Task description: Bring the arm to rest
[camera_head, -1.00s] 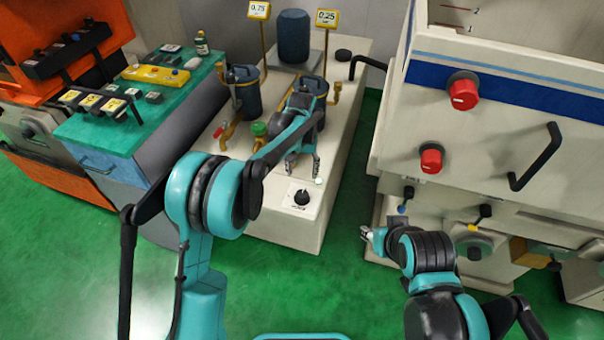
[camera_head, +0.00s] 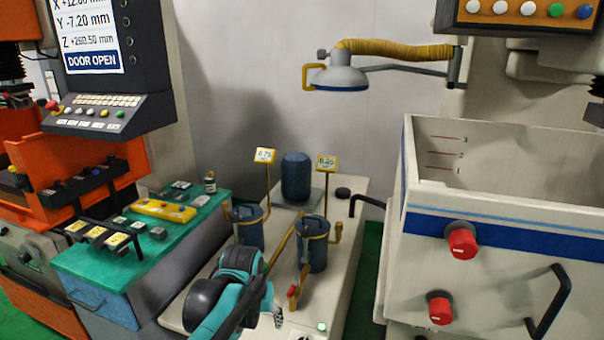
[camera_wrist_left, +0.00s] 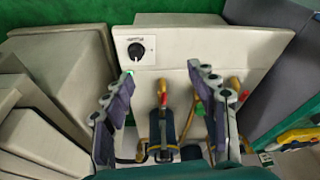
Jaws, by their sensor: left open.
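My left arm enters the head view at the bottom, and its gripper (camera_head: 277,316) is partly seen above the front of the cream filter unit. In the left wrist view its two fingers (camera_wrist_left: 162,74) stand wide apart with nothing between their tips. The unit's top (camera_wrist_left: 190,52) with a black knob (camera_wrist_left: 136,50), a small green lamp (camera_wrist_left: 129,73) and a red valve handle (camera_wrist_left: 162,90) lies beyond the fingers. My right gripper is out of view.
Two dark filter canisters (camera_head: 314,250) with gauges (camera_head: 327,163) stand close to my left arm. A teal-topped bench (camera_head: 100,250) is at left. A cream tank with red knobs (camera_head: 461,241) is at right.

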